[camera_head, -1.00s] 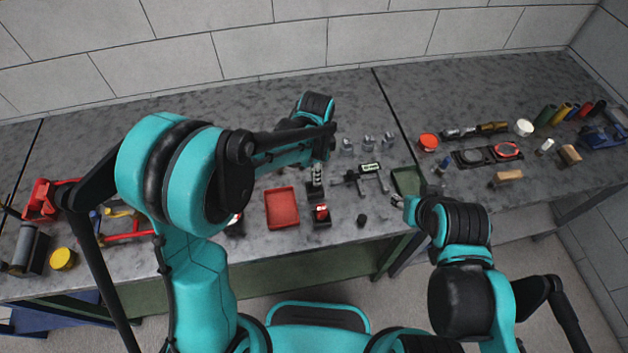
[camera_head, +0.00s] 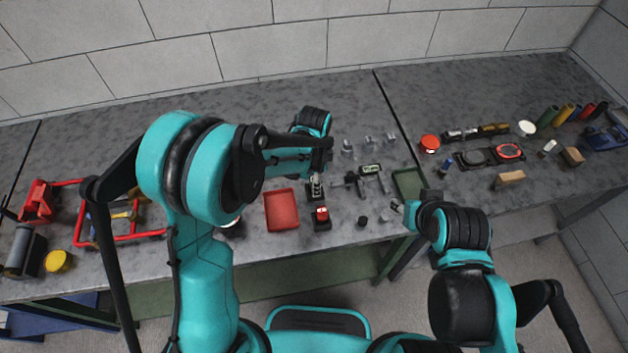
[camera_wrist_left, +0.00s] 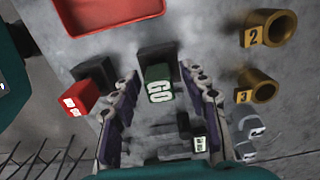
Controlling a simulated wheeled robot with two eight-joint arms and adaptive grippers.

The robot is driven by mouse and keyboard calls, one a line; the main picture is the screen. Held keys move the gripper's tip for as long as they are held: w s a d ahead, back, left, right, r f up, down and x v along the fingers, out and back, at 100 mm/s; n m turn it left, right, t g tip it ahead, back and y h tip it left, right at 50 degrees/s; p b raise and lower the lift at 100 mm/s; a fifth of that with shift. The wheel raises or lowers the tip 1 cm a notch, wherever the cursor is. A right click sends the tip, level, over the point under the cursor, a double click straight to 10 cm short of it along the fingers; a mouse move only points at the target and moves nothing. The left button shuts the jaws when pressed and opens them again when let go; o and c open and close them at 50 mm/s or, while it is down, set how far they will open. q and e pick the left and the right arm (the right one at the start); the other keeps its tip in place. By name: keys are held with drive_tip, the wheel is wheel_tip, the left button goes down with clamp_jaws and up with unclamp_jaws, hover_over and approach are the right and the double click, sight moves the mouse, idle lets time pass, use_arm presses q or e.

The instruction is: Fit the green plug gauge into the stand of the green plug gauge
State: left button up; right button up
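The green plug gauge (camera_wrist_left: 158,84), marked GO, shows in the left wrist view at the black block of its stand (camera_wrist_left: 155,54). It appears to stand in or just over this block; how deep it sits is hidden. My left gripper (camera_wrist_left: 159,72) has one finger on each side of the gauge, with visible gaps, so it looks open around it. In the head view, my left gripper (camera_head: 317,172) is over the dark stand (camera_head: 315,192), and my arm partly covers the gauge. My right gripper (camera_head: 398,206) is at the table's front edge, too small to judge.
A red gauge (camera_wrist_left: 79,100) in a similar black stand is close to the left finger. A red tray (camera_head: 281,210) lies left of the stands.

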use_arm(q)
drive_tip(key=shift+r, duration=0.2)
wheel_tip(320, 180, up, 12)
drive_tip(key=p, duration=0.3)
drive_tip(key=s+a+r+n+t, duration=0.3)
drive_tip(key=s+a+n, duration=0.3)
drive_tip(key=s+n, duration=0.1)
drive_tip(key=s+a+r+n+t, duration=0.4)
drive_tip(key=s+a+n, duration=0.3)
drive_tip(key=s, duration=0.1)
drive_tip(key=shift+a+n, duration=0.15)
drive_tip(key=shift+n, duration=0.25)
wheel_tip(320, 180, down, 8)
drive_tip(key=b, duration=0.8)
drive_tip(key=shift+f, duration=0.25)
